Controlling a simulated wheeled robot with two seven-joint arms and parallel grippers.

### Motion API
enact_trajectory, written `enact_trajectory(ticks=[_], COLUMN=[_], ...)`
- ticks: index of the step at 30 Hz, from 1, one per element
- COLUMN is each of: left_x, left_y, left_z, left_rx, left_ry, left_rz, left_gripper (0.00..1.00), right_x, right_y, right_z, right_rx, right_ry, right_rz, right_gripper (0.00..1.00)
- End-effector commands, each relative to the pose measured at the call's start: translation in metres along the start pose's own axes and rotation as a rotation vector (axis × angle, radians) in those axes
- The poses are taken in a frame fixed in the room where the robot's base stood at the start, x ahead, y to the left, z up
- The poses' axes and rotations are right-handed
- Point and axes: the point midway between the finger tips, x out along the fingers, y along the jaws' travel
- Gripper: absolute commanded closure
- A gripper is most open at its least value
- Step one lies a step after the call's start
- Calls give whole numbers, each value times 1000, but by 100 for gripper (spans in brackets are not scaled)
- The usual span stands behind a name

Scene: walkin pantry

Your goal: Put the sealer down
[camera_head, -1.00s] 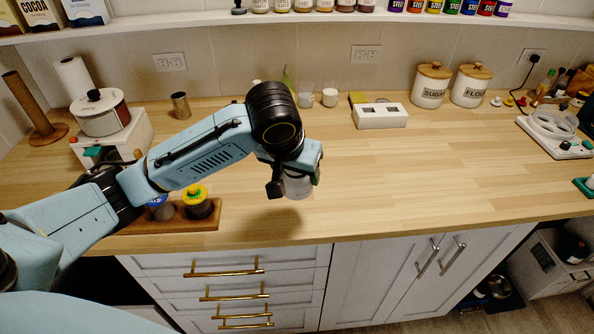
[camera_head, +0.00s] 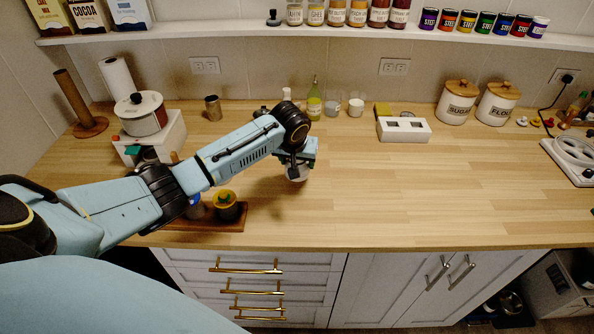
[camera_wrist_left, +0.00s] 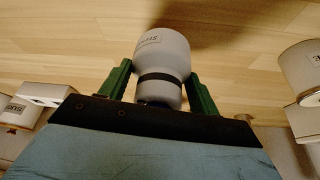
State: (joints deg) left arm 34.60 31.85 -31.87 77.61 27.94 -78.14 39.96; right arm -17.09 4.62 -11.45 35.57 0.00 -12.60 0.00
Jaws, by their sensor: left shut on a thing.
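My left gripper (camera_head: 298,166) is shut on the sealer (camera_head: 298,175), over the wooden counter (camera_head: 420,185). In the left wrist view the sealer (camera_wrist_left: 165,52) is a pale grey, rounded body with a black band and small dark lettering, which appears upside down. The green fingers of my left gripper (camera_wrist_left: 160,88) are on either side of it. In the head view the gripper and wrist hide most of the sealer. I cannot tell whether its base touches the counter. My right gripper is not in view.
The counter right of the sealer is clear. A wooden tray with jars (camera_head: 228,208) lies left, near the front edge. Behind stand a green bottle (camera_head: 314,105), small cups, a white box (camera_head: 403,130) and sugar and flour canisters (camera_head: 457,102). A shelf (camera_head: 330,33) runs above.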

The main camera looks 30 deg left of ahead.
Motion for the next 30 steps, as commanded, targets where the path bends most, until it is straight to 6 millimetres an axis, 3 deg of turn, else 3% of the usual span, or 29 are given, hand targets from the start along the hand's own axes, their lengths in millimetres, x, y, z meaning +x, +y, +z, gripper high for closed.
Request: enact_trajectory(ticks=[8, 20, 21, 25, 30], left_x=[32, 37, 37, 37, 37], left_y=[0, 0, 0, 0, 0], left_z=[14, 16, 16, 16, 16], left_rx=[0, 0, 1, 1, 1], left_ry=[0, 0, 0, 0, 0], left_rz=[-1, 0, -1, -1, -1], left_gripper=[71, 71, 35, 18, 16], right_x=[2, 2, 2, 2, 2], right_y=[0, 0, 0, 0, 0], right_z=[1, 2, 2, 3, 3], right_rx=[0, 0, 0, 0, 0], right_ry=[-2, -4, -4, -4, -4], right_rz=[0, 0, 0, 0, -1], right_gripper=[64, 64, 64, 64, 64])
